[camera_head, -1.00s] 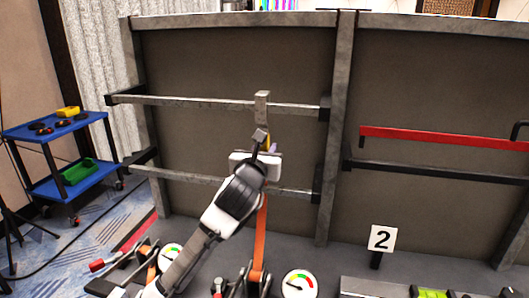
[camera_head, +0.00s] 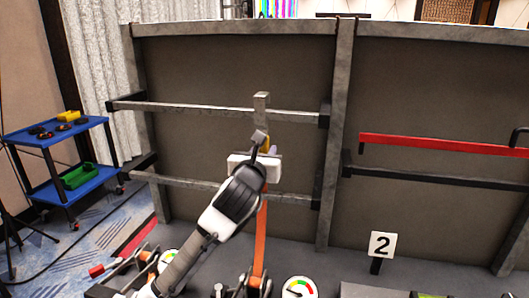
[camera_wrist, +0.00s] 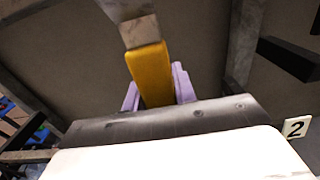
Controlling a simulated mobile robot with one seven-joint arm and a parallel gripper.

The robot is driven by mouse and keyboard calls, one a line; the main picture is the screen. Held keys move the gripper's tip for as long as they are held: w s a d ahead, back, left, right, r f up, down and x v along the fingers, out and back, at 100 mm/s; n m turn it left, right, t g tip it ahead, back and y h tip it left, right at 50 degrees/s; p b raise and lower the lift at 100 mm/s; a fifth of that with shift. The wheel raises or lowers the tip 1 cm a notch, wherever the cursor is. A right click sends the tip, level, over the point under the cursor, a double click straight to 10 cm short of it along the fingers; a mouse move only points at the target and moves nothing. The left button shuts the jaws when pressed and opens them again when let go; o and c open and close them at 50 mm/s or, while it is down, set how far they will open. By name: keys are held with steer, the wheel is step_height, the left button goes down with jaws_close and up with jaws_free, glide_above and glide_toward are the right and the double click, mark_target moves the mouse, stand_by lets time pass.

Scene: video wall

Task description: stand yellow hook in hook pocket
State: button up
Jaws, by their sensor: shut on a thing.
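The yellow hook (camera_wrist: 151,72) is between the pale purple fingertips of my gripper (camera_wrist: 158,88) in the wrist view, which are closed around it. A grey metal piece (camera_wrist: 140,31) adjoins its upper end. In the head view only a sliver of yellow (camera_head: 267,143) shows at my gripper (camera_head: 268,151). The grey piece (camera_head: 261,100) stands upright just above it, across the upper rail (camera_head: 200,108) in the picture. I cannot tell whether it touches the rail. I cannot single out the hook pocket with certainty.
An orange strap (camera_head: 261,235) runs down from behind my gripper to the bench. A lower rail (camera_head: 300,198) crosses behind it. A red rail (camera_head: 430,142), a sign "2" (camera_head: 382,244) and a gauge (camera_head: 300,289) lie right. A blue cart (camera_head: 60,135) stands left.

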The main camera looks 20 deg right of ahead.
steer(key=b+v, duration=0.2)
steer(key=v, duration=0.5)
stand_by(0.8)
stand_by(0.3)
